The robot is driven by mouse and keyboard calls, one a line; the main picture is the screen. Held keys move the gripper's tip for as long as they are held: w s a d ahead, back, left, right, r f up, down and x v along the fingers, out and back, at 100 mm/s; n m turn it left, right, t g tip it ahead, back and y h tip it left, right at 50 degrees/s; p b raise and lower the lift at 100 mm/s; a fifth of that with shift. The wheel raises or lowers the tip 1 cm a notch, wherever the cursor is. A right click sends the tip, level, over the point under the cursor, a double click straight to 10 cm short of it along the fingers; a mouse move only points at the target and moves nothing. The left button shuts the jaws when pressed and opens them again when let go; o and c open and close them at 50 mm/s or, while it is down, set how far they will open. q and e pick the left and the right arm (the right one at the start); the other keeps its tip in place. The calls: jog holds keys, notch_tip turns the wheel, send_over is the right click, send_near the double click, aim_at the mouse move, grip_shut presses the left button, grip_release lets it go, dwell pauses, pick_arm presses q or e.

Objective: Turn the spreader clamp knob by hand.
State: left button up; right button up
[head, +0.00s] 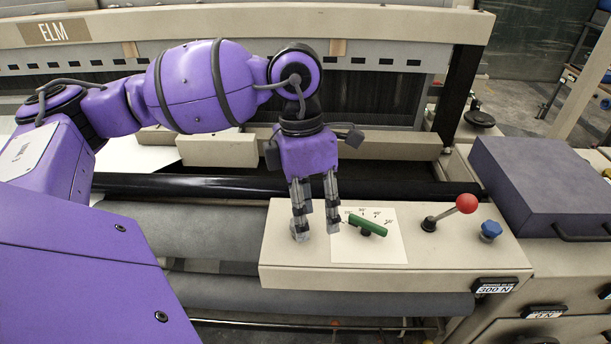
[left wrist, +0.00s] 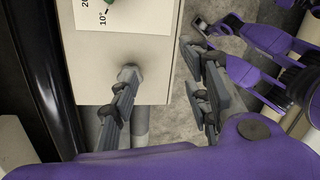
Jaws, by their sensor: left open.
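A green bar-shaped knob (head: 367,225) sits on a white dial card (head: 390,247) with degree marks, on top of a beige box (head: 440,262). A blue star-shaped knob (head: 490,230) stands at the box's right end, beside a lever with a red ball (head: 467,203). The pictures do not label which is the spreader clamp knob. My left gripper (head: 317,231) points down, open and empty, just left of the green knob and apart from it. In the left wrist view its fingers (left wrist: 160,60) are spread; only a bit of green (left wrist: 110,2) shows at the top edge.
A dark flat case (head: 545,180) lies right of the box. A black roller (head: 200,186) and a grey cloth roll (head: 200,228) run left of and behind it. The loom frame (head: 400,25) stands behind.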

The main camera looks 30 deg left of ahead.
pick_arm(q)
jog(key=shift+t+y, duration=0.4)
jog(key=shift+y, duration=0.4)
jog(key=a, duration=0.1)
jog(key=w+a+r, duration=0.1)
jog(key=a+r, duration=0.1)
jog(key=shift+w+a+r, duration=0.2)
jog(key=shift+w+a, duration=0.05)
jog(key=shift+a, duration=0.2)
notch_tip(320, 180, down, 7)
jog(key=b, duration=0.3)
jog(key=shift+f, duration=0.45)
jog(key=shift+w+r, duration=0.1)
pick_arm(e)
jog(key=f, duration=0.1)
jog(key=s+f, duration=0.1)
jog(key=f, duration=0.1)
jog(key=shift+f, duration=0.3)
jog(key=shift+s+f, duration=0.1)
jog(key=shift+s, duration=0.1)
pick_arm(q)
jog(key=c, duration=0.8)
jog(key=shift+c, duration=1.2)
pick_arm(e)
jog(key=shift+s+g, duration=0.2)
jog(key=shift+g, duration=0.1)
